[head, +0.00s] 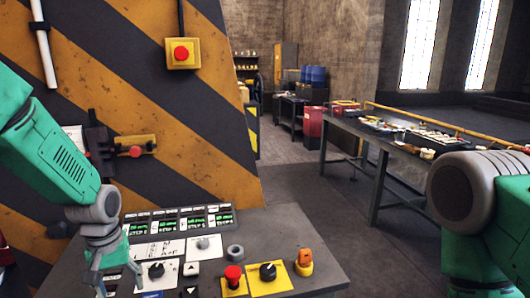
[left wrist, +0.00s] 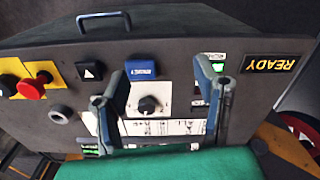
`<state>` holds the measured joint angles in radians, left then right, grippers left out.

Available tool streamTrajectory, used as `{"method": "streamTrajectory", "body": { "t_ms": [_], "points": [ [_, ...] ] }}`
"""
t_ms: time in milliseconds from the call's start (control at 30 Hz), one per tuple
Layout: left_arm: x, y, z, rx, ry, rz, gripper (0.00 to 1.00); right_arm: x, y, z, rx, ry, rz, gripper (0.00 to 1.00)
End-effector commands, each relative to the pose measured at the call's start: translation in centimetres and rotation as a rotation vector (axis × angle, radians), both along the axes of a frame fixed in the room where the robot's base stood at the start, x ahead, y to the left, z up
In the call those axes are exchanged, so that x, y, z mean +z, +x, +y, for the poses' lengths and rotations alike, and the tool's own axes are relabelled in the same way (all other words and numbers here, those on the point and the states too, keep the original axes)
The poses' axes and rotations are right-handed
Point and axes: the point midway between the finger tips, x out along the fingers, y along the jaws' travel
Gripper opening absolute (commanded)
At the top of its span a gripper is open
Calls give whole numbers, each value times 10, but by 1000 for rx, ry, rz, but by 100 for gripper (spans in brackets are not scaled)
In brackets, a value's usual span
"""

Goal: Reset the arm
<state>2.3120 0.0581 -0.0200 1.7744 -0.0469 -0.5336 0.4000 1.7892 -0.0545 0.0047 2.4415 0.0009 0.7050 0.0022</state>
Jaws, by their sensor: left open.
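My left gripper (head: 103,272) is open and points down over the left part of the grey sloped control panel (head: 292,225). In the left wrist view, its two fingers (left wrist: 165,85) stand apart with nothing between them. Between and beyond them show a black rotary knob (left wrist: 147,104) on a white plate and a blue-labelled button (left wrist: 142,72); its lettering is too small to read surely. The knob (head: 156,270) appears just right of the gripper in the head view. My right arm shows at the right edge, but its gripper is out of view.
The panel also carries a red mushroom button (head: 233,273), an arrow button (head: 192,268), a black selector (head: 267,270) and an orange knob (head: 304,258). A striped wall (head: 205,130) rises behind. A long bench (head: 400,150) stands right, with open floor between.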

Motion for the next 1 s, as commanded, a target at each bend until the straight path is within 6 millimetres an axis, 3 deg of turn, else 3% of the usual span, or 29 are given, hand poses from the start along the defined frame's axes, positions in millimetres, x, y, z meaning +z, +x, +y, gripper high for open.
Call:
{"method": "streamTrajectory", "body": {
  "t_ms": [267,433,533,667,700,800,900,1000],
  "points": [
    [-65,-25,-7,-54,2,1,56,-20,1,0,0,0,-2,40],
    [-116,-55,-12,-105,4,-6,56,-36,1,0,0,0,-1,40],
    [-156,-82,-16,-147,5,-6,56,-50,1,0,0,0,-1,40],
    [-223,-134,-23,-225,7,-7,56,-76,1,0,0,0,-1,40],
    [-246,-156,-25,-254,7,-8,56,-86,1,0,0,0,-1,40],
    [-289,-210,-29,-330,11,-14,56,-109,1,0,0,0,-1,40],
    [-314,-255,-32,-396,14,-25,56,-126,1,0,0,0,-1,40],
    [-324,-282,-33,-441,17,-37,56,-136,1,0,0,0,-1,40]
  ]
}}
